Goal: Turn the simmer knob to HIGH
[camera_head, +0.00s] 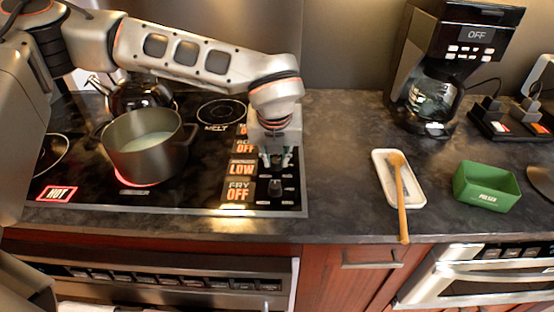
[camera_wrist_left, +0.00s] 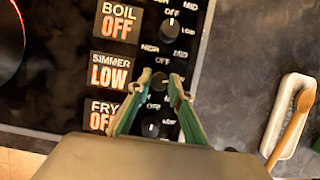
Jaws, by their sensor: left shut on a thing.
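The simmer knob (camera_wrist_left: 158,82) is a small dark knob on the black cooktop, in the middle of the left wrist view. The simmer display (camera_wrist_left: 110,72) beside it reads LOW, and it also shows in the head view (camera_head: 241,168). My left gripper (camera_wrist_left: 158,87) points down over the panel with its green-padded fingers on either side of the simmer knob, shut on it. In the head view my left gripper (camera_head: 276,160) hides most of that knob. My right gripper is not in view.
The boil knob (camera_wrist_left: 169,28) and fry knob (camera_wrist_left: 151,128) sit close by; both displays read OFF. A pot (camera_head: 146,145) stands on a red-glowing burner near a lit HOT sign (camera_head: 57,194). A spoon rest (camera_head: 386,184) with a wooden spoon (camera_head: 401,195) lies right of the cooktop.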

